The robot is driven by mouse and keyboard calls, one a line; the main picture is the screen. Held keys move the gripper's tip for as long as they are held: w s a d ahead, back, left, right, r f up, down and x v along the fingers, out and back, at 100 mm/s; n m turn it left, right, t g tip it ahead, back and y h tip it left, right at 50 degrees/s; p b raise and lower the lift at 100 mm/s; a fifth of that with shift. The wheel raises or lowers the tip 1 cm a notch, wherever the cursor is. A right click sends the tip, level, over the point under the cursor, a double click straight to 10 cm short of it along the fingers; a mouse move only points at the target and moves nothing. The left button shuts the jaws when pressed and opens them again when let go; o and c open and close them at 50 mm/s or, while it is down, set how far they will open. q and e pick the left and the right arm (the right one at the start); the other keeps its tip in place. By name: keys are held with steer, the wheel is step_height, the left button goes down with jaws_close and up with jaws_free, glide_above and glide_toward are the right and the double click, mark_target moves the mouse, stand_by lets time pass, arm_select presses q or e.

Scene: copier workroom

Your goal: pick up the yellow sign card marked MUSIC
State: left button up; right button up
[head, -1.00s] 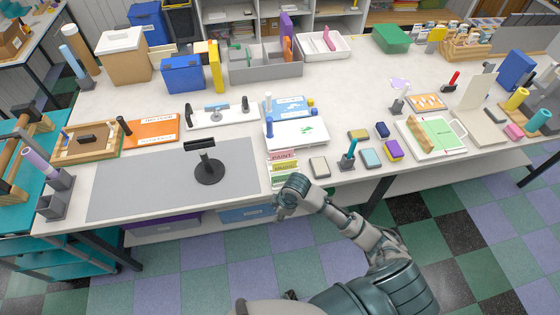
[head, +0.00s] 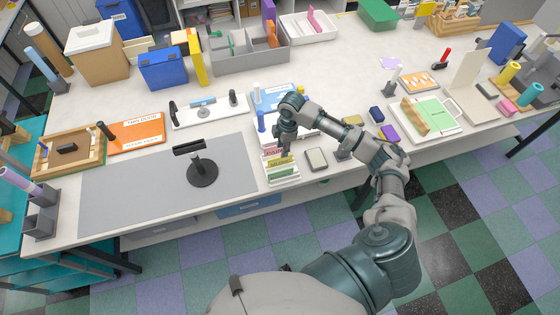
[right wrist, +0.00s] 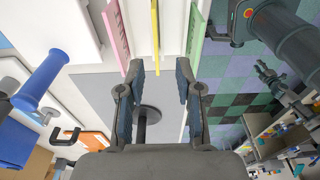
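The yellow sign card (head: 279,161) stands in a white holder (head: 285,182) near the table's front edge, between a pink card (head: 270,154) and a green card (head: 283,171). Its lettering is too small to read surely. In the right wrist view the yellow card (right wrist: 155,35) shows edge-on, with the pink card (right wrist: 115,35) to its left and the green card (right wrist: 197,30) to its right. My right gripper (right wrist: 161,72) is open and empty; the yellow card lines up between its fingertips, apart from both. In the head view, the right gripper (head: 283,150) is just above the cards. My left gripper is not in view.
A beige block (head: 316,158) lies right of the holder. A black stand (head: 202,172) on a grey mat (head: 125,195) is to the left. A blue and white tray (head: 300,128), partly hidden by my arm, lies behind. A blue cylinder (right wrist: 45,75) shows in the wrist view.

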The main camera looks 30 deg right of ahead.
mark_target(280, 160)
steer(key=f, duration=0.3)
steer(key=shift+w+f, duration=0.15)
steer(key=shift+w, duration=0.1)
steer(key=shift+f, duration=0.55)
steer(key=f, duration=0.3)
steer(key=f+p, duration=0.1)
steer(key=shift+w+a+f, duration=0.15)
steer(key=shift+a+f, duration=0.2)
steer(key=shift+a, duration=0.05)
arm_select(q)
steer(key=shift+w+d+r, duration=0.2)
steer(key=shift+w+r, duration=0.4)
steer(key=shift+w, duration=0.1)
arm_select(e)
steer(key=shift+d, duration=0.2)
jaws_close()
